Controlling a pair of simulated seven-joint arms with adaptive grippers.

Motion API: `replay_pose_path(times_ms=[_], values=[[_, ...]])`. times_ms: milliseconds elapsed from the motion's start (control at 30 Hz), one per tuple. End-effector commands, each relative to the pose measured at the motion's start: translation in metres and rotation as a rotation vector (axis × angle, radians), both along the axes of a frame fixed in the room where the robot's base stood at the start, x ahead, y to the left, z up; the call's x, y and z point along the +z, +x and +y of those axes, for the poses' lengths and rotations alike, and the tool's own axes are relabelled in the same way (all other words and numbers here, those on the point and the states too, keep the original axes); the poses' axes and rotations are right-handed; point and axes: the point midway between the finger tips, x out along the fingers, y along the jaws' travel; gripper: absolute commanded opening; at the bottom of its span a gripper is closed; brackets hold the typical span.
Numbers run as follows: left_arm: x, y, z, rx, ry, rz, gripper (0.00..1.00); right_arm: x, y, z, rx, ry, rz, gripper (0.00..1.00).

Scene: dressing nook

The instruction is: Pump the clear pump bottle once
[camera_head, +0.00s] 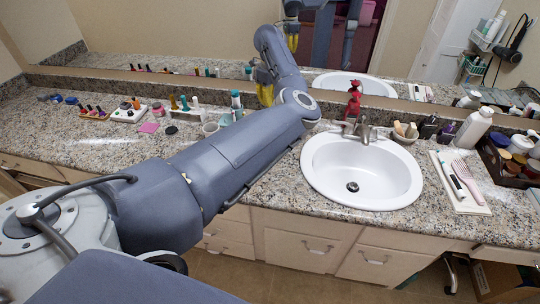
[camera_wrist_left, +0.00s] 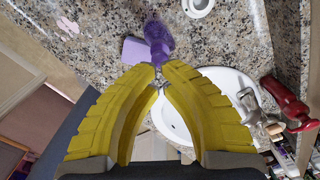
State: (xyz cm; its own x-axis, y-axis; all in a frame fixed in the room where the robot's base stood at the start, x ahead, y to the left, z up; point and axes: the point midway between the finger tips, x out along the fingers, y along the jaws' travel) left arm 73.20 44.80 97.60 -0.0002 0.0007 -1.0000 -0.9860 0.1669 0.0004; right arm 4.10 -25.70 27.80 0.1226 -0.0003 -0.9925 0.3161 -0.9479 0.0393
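In the left wrist view a see-through purple bottle (camera_wrist_left: 157,40) stands on the counter just past my left fingertips. It looks like the clear pump bottle, but its top is seen too much end-on to make out. In the head view my arm hides it. My left gripper (camera_wrist_left: 160,70) has its yellow fingertips drawn together by the bottle, with nothing visibly held. I cannot tell whether they touch it. In the head view the left gripper (camera_head: 264,92) shows partly behind my arm, above the counter left of the sink. My right gripper is not in view.
The white sink (camera_head: 361,170) lies right of my arm. A red bottle (camera_head: 353,100) stands by the faucet (camera_head: 365,130). Small bottles and a white rack (camera_head: 185,115) line the counter at left. A white bottle (camera_head: 473,130) and a tray with a brush (camera_head: 462,185) are at right.

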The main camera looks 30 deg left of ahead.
Motion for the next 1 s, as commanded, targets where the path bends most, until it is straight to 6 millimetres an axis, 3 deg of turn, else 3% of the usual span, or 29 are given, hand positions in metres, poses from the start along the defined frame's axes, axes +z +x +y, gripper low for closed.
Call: replay_pose_path(times_ms=[533,1000], values=[[0.045,0.0,0.0,0.001,-0.001,-0.002,0.0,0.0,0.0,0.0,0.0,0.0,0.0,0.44],[0.051,0.0,0.0,0.001,-0.001,0.0,0.0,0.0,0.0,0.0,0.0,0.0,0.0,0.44]])
